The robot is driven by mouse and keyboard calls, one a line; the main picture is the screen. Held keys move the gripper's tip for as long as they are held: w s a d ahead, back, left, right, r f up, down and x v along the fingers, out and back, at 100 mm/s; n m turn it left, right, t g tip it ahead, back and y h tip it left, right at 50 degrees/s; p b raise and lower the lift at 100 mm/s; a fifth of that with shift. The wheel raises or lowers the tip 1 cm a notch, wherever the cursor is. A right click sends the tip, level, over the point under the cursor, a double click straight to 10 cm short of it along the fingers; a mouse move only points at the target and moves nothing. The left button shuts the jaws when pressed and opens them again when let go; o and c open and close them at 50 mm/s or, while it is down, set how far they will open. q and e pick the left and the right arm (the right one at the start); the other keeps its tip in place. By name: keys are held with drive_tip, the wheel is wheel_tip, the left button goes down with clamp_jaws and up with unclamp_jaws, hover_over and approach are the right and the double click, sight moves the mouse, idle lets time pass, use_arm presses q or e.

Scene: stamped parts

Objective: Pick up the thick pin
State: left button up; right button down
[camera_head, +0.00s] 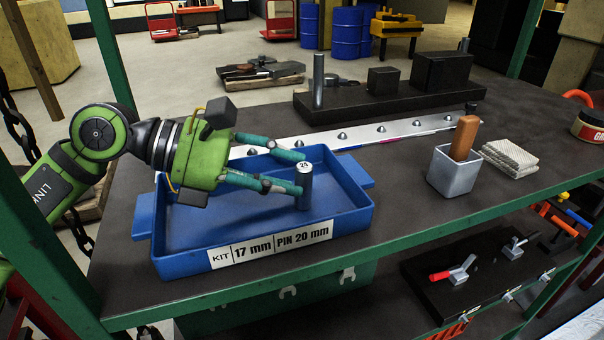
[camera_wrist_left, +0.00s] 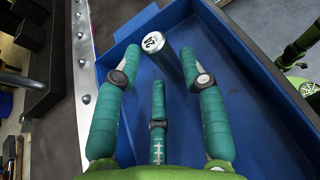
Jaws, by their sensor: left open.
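A grey metal pin (camera_head: 306,190) stands in a blue tray (camera_head: 182,262) near its right end, with a number on its pale top face. The tray's front label reads "KIT 17 mm PIN 20 mm". My left gripper (camera_head: 300,172) reaches over the tray from the left with its teal fingers spread. Its fingertips are close to the pin. In the left wrist view the pin (camera_wrist_left: 175,67) shows between and just ahead of the two outer fingertips, nearer the right one. I cannot tell whether a finger touches it. My right gripper is not in view.
A black block stand (camera_head: 400,108) with a tall post and dark blocks is behind the tray. A studded metal strip (camera_head: 385,132) runs in front of it. A grey cup (camera_head: 452,172) with an orange-brown handle and a folded cloth (camera_head: 510,156) are to the right. Bench between tray and cup is clear.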

sight(301, 179)
use_arm(q)
drive_tip(key=shift+p+x, duration=0.5)
drive_tip(key=shift+x, duration=0.7)
drive_tip(key=shift+w+d+f, duration=0.15)
drive_tip(key=shift+d+f, duration=0.2)
drive_tip(key=c, duration=0.7)
clamp_jaws()
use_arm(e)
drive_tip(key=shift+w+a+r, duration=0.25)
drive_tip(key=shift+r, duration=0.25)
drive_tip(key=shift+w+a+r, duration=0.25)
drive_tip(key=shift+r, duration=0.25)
use_arm(q)
drive_tip(key=shift+r, duration=0.15)
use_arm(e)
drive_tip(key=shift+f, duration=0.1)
